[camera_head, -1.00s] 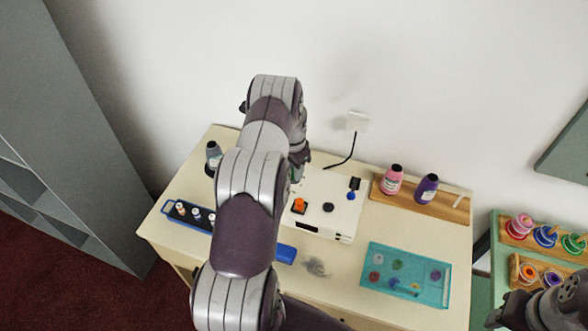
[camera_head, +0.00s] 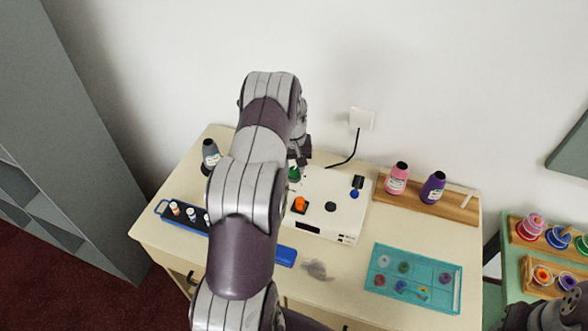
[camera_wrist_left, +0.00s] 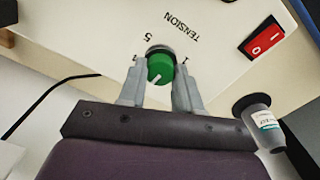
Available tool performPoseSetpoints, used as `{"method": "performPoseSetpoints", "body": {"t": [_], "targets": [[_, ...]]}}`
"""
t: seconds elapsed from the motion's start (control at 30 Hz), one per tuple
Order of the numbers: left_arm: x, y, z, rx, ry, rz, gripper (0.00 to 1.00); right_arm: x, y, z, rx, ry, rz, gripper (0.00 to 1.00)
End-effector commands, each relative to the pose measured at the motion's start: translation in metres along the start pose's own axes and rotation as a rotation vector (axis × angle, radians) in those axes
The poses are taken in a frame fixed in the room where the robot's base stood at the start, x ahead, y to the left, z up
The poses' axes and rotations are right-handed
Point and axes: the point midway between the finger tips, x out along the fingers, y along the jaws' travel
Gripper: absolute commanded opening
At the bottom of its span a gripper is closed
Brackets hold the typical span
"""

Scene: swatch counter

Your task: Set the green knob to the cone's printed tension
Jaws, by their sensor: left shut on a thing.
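The green knob (camera_wrist_left: 161,69) sits on the white machine panel (camera_wrist_left: 95,22) beside a printed "5" and the word "TENSION". My left gripper (camera_wrist_left: 160,64) has one finger on each side of the knob and is shut on it. The knob's white mark points to the lower left in the wrist view, away from the "5". In the head view the knob (camera_head: 294,174) shows just under the left gripper (camera_head: 299,158). A grey cone (camera_head: 210,155) with a label stands left of the machine; it also shows in the wrist view (camera_wrist_left: 265,126). Its print is too small to read.
Pink (camera_head: 396,178) and purple (camera_head: 432,187) cones stand on a wooden rack. A teal tray (camera_head: 455,297) lies at right. My right arm is at the lower right.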

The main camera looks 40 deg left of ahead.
Motion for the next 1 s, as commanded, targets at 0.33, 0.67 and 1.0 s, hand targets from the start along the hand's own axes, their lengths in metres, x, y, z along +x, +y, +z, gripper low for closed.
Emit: {"method": "performPoseSetpoints", "body": {"t": [0.33,0.67,1.0], "targets": [[0.002,0.000,0.001,-0.324,0.004,-0.001,0.03,0.014,0.000,0.002,0.000,0.000,0.000,0.43],[0.002,0.000,0.001,-0.637,0.009,-0.001,0.03,0.023,0.000,0.003,0.000,0.000,0.000,0.43],[0.001,0.001,0.001,-0.919,0.014,-0.002,0.03,0.029,0.000,0.003,0.000,0.000,0.000,0.43]]}}
